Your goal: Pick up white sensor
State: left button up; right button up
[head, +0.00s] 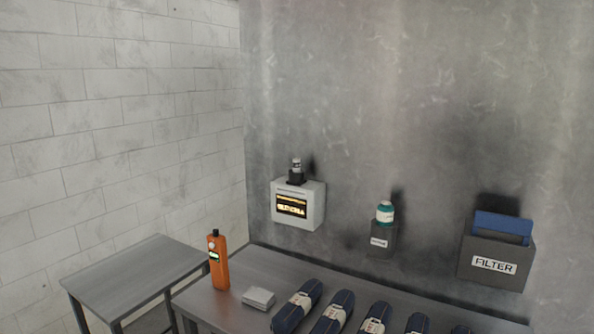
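A small flat white-grey block (258,298) lies on the metal table, just right of an upright orange handheld device (219,262) with a small green display. A white box (298,205) with a lit yellow display is fixed to the grey wall, and a small black-and-white piece (296,171) stands on its top. I cannot tell for certain which of these is the white sensor. Neither of my grippers shows in the head view.
Several dark blue packs (298,305) lie in a row on the metal table (238,314). The wall carries a small holder (382,242) with a teal-and-white bottle (384,212), and a FILTER bin (494,265) with a blue item (502,227). A lower side table (138,265) is bare.

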aim_at(296, 161)
jog(key=i+j+z, duration=0.1)
jog(key=z, duration=0.9)
jog(key=i+j+z, duration=0.3)
jog(key=j+z, duration=0.15)
jog(key=j, duration=0.15)
jog(key=i+j+z, duration=0.2)
jog(key=j+z, duration=0.2)
jog(key=j, duration=0.25)
jog(key=i+j, duration=0.1)
jog(key=j, duration=0.6)
jog(key=i+j+z, duration=0.1)
jog(key=j, duration=0.6)
